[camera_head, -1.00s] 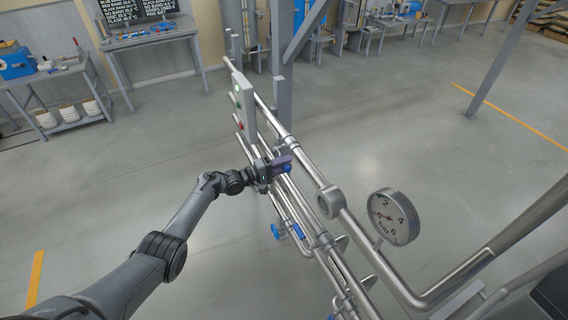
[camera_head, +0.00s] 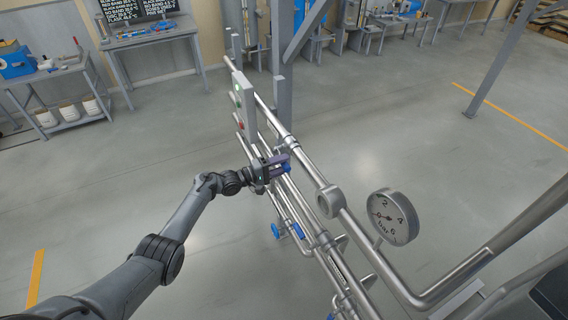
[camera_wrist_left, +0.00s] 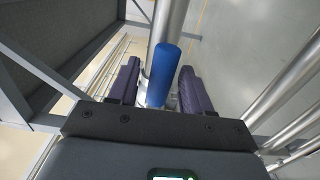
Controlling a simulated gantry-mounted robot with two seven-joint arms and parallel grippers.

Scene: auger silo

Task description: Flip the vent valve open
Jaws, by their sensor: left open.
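A blue valve handle (camera_head: 287,168) shows at the pipe rack, at the tip of my left gripper (camera_head: 279,164). In the left wrist view the blue handle (camera_wrist_left: 162,75) lies lengthwise between the two dark purple fingers of the left gripper (camera_wrist_left: 159,85), with a gap on each side. The left gripper is open around it and the fingers do not appear to touch it. A metal pipe runs behind the handle. No label shows which valve this is. My right gripper is not in view.
A pressure gauge (camera_head: 393,217) and a metal ring fitting (camera_head: 330,201) stand on the pipes to the right. A grey button box (camera_head: 243,104) stands behind. The floor beside the rack is clear.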

